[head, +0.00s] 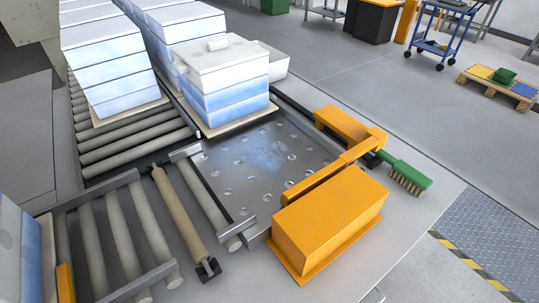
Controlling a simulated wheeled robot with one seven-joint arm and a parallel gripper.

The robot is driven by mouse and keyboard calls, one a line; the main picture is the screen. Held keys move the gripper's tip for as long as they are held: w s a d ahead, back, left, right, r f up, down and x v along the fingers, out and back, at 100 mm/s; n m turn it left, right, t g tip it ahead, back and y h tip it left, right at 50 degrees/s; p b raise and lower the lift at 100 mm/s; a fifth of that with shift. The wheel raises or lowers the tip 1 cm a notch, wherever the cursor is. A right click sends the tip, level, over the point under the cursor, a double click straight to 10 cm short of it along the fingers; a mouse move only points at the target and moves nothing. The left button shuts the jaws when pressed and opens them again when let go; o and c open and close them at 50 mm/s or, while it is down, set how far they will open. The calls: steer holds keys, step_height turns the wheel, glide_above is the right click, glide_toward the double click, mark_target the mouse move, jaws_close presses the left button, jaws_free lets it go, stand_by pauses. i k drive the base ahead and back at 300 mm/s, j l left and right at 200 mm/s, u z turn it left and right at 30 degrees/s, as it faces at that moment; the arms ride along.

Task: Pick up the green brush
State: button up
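The green brush (412,176) lies on the grey top to the right of the orange mechanism, with its pale bristles facing toward the front left. Its upper left end is close to a dark part beside the orange bar (335,168); I cannot tell whether they touch. Its right end is near the right edge of the grey top (445,205). My gripper is not in view.
An orange box-shaped housing (330,217) stands left of and in front of the brush, another orange block (340,124) behind it. A perforated metal plate (258,160), rollers and stacked white-blue blocks (215,70) fill the left. Open floor lies beyond the right edge.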

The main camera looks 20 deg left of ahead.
mark_target(411, 177)
steer(key=l+u, duration=0.1)
steer(key=u, duration=0.5)
steer(key=l+u, duration=0.45)
steer(key=l, duration=0.2)
steer(key=l+u, duration=0.45)
steer(key=l, duration=0.7)
steer(key=k+l+u, duration=0.1)
steer(key=l, duration=0.35)
steer(key=k+l, duration=0.1)
steer(key=l, duration=0.4)
steer(key=i, duration=0.35)
